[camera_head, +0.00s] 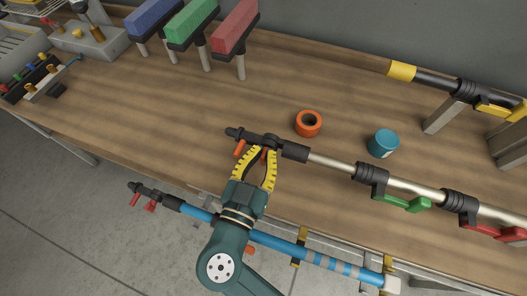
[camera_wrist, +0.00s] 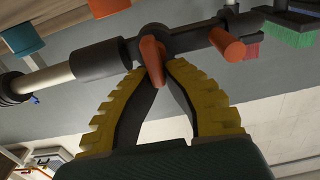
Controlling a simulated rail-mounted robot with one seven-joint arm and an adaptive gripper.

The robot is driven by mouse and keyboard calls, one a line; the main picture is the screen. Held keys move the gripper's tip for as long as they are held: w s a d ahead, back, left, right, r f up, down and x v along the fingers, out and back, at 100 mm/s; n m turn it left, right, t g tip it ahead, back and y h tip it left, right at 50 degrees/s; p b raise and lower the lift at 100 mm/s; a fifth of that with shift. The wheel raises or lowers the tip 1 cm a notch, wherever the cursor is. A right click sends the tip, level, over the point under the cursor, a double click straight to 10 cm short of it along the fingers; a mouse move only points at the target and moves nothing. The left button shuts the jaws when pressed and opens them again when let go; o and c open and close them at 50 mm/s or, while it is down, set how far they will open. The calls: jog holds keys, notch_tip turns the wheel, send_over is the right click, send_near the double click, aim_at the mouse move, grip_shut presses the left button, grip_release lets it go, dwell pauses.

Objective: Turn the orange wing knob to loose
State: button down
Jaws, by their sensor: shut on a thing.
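The orange wing knob (camera_wrist: 152,60) sits on a black fitting near the end of a silver pole. In the wrist view it looks like a flat, elongated wing. My gripper (camera_wrist: 160,72) has its yellow-and-black fingers closed on it from below. In the head view my gripper (camera_head: 263,151) reaches the black end fitting (camera_head: 262,139) of the silver pole, and its fingertips mostly hide the knob. A separate orange cylindrical lever (camera_wrist: 226,44) sticks out beside the knob, clear of the fingers; it also shows in the head view (camera_head: 239,149).
Green (camera_head: 405,203) and red (camera_head: 492,232) clamp levers sit further right along the silver pole. A blue pole (camera_head: 275,243) runs along the table's front edge under my arm. An orange ring (camera_head: 308,123) and teal cylinder (camera_head: 383,143) stand behind. Brushes (camera_head: 192,22) stand at the back.

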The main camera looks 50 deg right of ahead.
dwell(0.3)
jog(key=n+p, duration=0.1)
jog(key=n, duration=0.1)
jog(key=w+n+p, duration=0.1)
jog(key=n, duration=0.2)
jog(key=shift+a+n, duration=0.1)
jog(key=shift+n, duration=0.2)
jog(key=n+p, duration=0.1)
jog(key=n, duration=0.1)
jog(key=n+p, duration=0.3)
jog(key=n, duration=0.1)
jog(key=shift+w+a+f, duration=0.1)
jog(key=shift+w+f, duration=0.25)
jog(key=shift+f, duration=0.05)
jog(key=n+p, duration=0.2)
jog(key=f+n+p, duration=0.1)
jog(key=n+p, duration=0.1)
jog(key=n, duration=0.1)
jog(key=shift+w+n, duration=0.1)
jog(key=shift+n, duration=0.2)
jog(key=shift+f+n+p, duration=0.3)
jog(key=shift+n+p, duration=0.5)
jog(key=shift+n, duration=0.5)
jog(key=shift+f, duration=0.1)
jog(key=c, duration=1.1)
grip_release()
jog(key=shift+c, duration=0.2)
